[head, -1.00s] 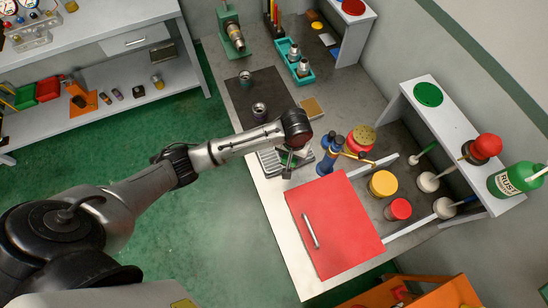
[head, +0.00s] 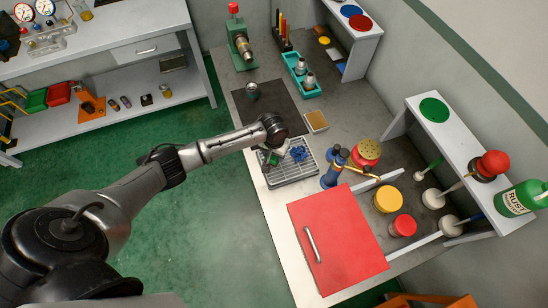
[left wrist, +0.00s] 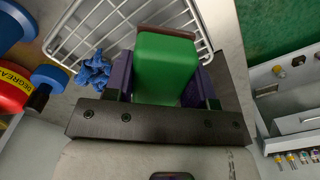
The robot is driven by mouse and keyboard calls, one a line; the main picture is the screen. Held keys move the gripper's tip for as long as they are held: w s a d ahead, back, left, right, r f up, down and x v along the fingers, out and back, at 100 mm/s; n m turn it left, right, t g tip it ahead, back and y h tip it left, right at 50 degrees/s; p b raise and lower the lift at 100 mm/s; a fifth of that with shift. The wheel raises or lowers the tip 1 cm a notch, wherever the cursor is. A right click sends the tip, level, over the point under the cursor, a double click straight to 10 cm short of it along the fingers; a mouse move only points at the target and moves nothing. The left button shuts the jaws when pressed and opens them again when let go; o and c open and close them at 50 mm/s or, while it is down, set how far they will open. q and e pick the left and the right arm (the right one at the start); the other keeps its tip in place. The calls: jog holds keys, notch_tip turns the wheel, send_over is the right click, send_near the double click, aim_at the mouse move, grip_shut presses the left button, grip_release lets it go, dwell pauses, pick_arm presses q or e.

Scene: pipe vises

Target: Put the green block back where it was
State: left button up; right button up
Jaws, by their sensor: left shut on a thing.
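A green block (left wrist: 165,68) with a brown strip along its far end is held between the dark fingers of my left gripper (left wrist: 163,80) in the left wrist view. In the head view my left gripper (head: 280,155) is at the back part of the wire rack (head: 290,174), with a little of the green block (head: 273,159) showing. The wire rack also shows behind the block in the left wrist view (left wrist: 72,38). I cannot tell whether the block touches the rack. My right gripper is not in view.
A knobby blue thing (head: 299,153) lies on the rack, close beside the gripper. Blue bottles (head: 334,168) stand right of the rack, and a red panel (head: 335,240) is in front. A dark mat (head: 268,103) with a metal cup (head: 252,91) lies behind; a tan pad (head: 316,121) lies beside it.

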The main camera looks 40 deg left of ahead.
aim_at(274, 158)
pick_arm(q)
jog(key=shift+f, duration=1.75)
jog(key=shift+f, duration=0.2)
jog(key=o, duration=1)
